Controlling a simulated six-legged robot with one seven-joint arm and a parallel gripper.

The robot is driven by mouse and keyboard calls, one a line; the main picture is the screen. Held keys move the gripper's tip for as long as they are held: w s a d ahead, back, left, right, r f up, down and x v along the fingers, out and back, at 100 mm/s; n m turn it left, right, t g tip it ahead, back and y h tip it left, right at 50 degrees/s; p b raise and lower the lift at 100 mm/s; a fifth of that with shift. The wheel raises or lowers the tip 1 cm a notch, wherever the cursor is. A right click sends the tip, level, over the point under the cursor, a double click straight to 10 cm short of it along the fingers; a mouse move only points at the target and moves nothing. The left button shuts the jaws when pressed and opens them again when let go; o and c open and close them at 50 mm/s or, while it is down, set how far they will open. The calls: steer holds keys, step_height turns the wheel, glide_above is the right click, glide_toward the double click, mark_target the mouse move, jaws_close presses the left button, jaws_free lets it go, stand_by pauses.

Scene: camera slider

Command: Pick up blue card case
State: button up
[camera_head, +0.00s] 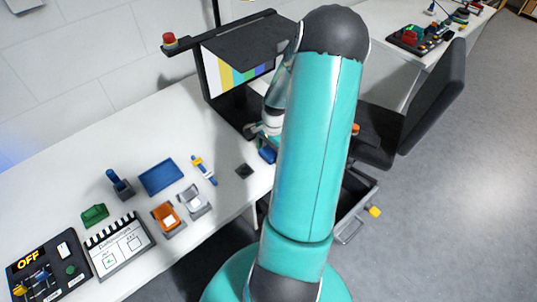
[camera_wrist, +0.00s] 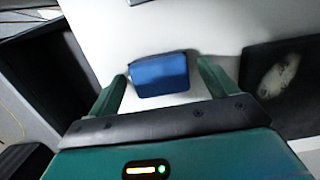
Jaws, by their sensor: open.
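The blue card case (camera_wrist: 159,74) lies on the white table in the wrist view. It is a small dark-blue block with rounded edges, framed between my two green fingertips. My gripper (camera_wrist: 162,82) is open, with one finger on each side of the case and a visible gap on both sides. I cannot tell how far the fingers reach down beside it. In the head view, a small part of the blue case (camera_head: 267,155) shows under my gripper (camera_head: 263,135), near the monitor's foot. My arm hides much of that area.
A monitor (camera_head: 237,70) with colour bars stands behind my gripper. To the left on the table (camera_head: 228,205) are a blue flat tray (camera_head: 160,177), an orange item (camera_head: 168,219), a clapperboard (camera_head: 120,244) and a control panel (camera_head: 48,268). A black chair (camera_head: 425,105) stands right.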

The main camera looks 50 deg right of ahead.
mark_target(269, 152)
steer(key=shift+c, duration=0.3)
steer(key=c, duration=1.1)
steer(key=shift+r, duration=0.15)
steer(key=shift+c, duration=0.2)
steer(key=shift+r, duration=0.3)
step_height(269, 152, up, 2)
steer(key=shift+r, duration=0.1)
steer(key=s+a+r, duration=0.7)
steer(key=s+r, duration=0.3)
steer(key=s, duration=0.2)
steer(key=shift+a, duration=0.1)
